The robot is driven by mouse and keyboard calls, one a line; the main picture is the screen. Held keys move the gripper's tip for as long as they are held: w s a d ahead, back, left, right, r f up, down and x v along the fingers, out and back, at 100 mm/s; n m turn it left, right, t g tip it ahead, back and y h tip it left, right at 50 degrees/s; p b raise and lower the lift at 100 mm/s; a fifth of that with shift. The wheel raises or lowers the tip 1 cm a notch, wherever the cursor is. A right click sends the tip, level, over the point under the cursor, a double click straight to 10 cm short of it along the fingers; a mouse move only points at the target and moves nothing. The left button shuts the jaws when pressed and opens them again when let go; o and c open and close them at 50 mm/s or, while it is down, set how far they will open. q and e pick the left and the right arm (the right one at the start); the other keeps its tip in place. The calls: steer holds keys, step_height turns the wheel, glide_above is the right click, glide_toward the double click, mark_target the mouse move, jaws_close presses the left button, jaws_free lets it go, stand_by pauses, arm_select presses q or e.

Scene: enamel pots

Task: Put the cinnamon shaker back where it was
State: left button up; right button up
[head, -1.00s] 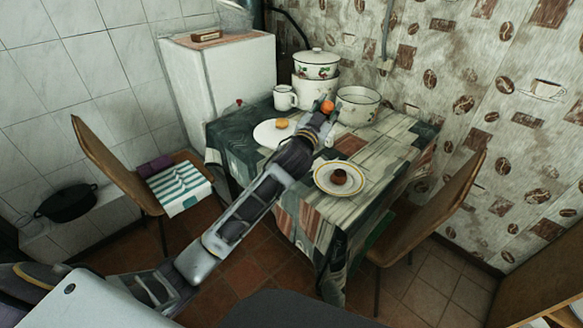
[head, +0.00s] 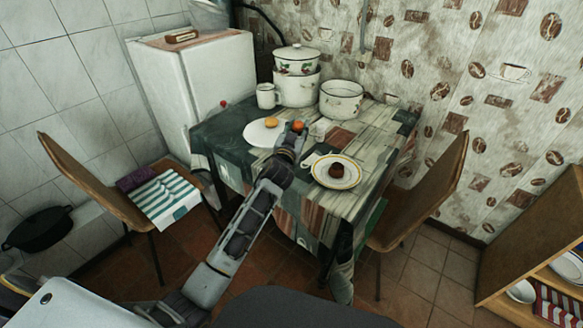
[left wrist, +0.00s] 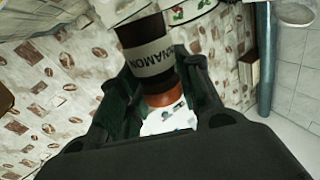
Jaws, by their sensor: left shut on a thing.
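The cinnamon shaker is in my left gripper (head: 297,140). In the left wrist view the shaker (left wrist: 150,55) shows a dark brown body, a white label with part of the word CINNAMON, and an orange-red end between the two fingers (left wrist: 163,108). In the head view only its orange top (head: 297,126) shows above the gripper, just right of the white plate. The gripper is shut on it. Whether its base touches the table (head: 232,152) is hidden. My right gripper is not in view.
A white plate with a bun (head: 271,123) is left of the gripper. A yellow-rimmed plate (head: 350,180) with a brown item is to its right. A mug (head: 267,95), stacked enamel pots (head: 297,88) and an open pot (head: 341,99) stand behind. Chairs flank the table.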

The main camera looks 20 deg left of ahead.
arm_select(q)
steer(key=shift+a+f, duration=0.15)
steer(key=shift+f, duration=0.1)
steer(key=shift+a+f+n+y, duration=0.45)
steer(key=shift+f+n, duration=0.15)
steer(key=shift+n, duration=0.1)
steer(key=shift+a+f+n, duration=0.1)
steer(key=shift+n, duration=0.2)
steer(key=shift+n+g, duration=0.3)
steer(key=shift+g, duration=0.1)
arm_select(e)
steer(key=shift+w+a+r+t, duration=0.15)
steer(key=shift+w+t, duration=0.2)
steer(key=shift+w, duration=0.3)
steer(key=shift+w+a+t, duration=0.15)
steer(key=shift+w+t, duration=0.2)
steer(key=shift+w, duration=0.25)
arm_select(q)
steer(key=shift+f, duration=0.15)
